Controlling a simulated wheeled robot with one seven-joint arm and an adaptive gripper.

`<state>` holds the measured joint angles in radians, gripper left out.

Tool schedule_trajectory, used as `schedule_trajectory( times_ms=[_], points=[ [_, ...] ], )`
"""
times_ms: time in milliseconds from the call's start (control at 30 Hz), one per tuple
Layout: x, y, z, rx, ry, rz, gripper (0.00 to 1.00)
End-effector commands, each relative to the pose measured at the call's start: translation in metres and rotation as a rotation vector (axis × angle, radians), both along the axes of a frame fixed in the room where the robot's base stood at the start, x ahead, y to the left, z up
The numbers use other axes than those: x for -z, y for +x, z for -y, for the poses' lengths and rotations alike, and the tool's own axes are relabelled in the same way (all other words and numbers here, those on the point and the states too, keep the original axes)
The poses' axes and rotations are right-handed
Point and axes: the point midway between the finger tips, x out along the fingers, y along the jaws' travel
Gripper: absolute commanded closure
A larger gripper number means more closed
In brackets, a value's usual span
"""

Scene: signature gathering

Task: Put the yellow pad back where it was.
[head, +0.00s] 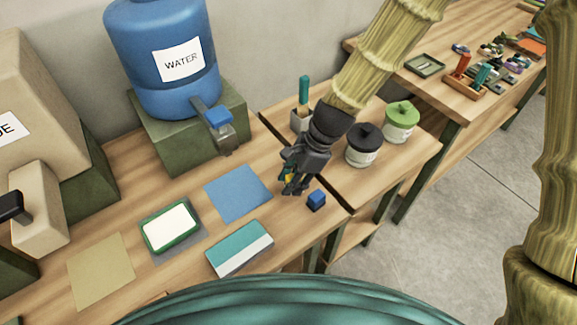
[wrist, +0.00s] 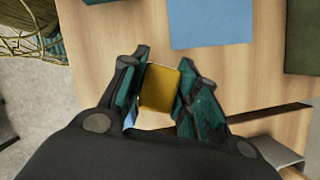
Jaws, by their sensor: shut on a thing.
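My gripper (head: 291,186) is shut on the yellow pad and hangs over the wooden table, to the right of a flat blue square (head: 238,193). In the wrist view the yellow pad (wrist: 160,88) shows as a small yellow-orange block between the two fingers. In the head view only a bit of yellow shows, mostly hidden by the fingers. I cannot tell whether the pad touches the table. A small blue block (head: 316,200) lies on the table just right of my gripper.
A black-lidded jar (head: 364,157) and a green-lidded jar (head: 398,131) stand to the right. A holder (head: 299,121) is behind my gripper. The blue water tank (head: 155,80) stands behind left. A green-framed pad (head: 170,228), teal-and-white box (head: 240,248) and tan square (head: 101,271) lie left.

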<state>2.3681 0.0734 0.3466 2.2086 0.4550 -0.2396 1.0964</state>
Motion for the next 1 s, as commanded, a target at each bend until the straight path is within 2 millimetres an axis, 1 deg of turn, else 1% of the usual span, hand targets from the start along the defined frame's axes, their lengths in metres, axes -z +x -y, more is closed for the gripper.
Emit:
schedule_trajectory(
  times_ms=[33,133,300,400,567,833,1000],
  points=[
    [0.0,0.012,-0.002,0.001,0.0,-0.001,0.92],
    [0.002,0.032,-0.005,0.001,0.0,-0.001,0.92],
    [0.003,0.053,-0.009,0.0,-0.001,0.001,0.92],
    [0.006,0.06,-0.01,0.001,0.0,-0.001,0.92],
    [0.013,0.064,-0.01,0.0,0.0,-0.005,0.92],
    [0.035,0.064,-0.011,0.001,0.001,-0.005,0.92],
    [0.042,0.064,-0.011,0.001,0.0,-0.003,0.92]
  ],
)
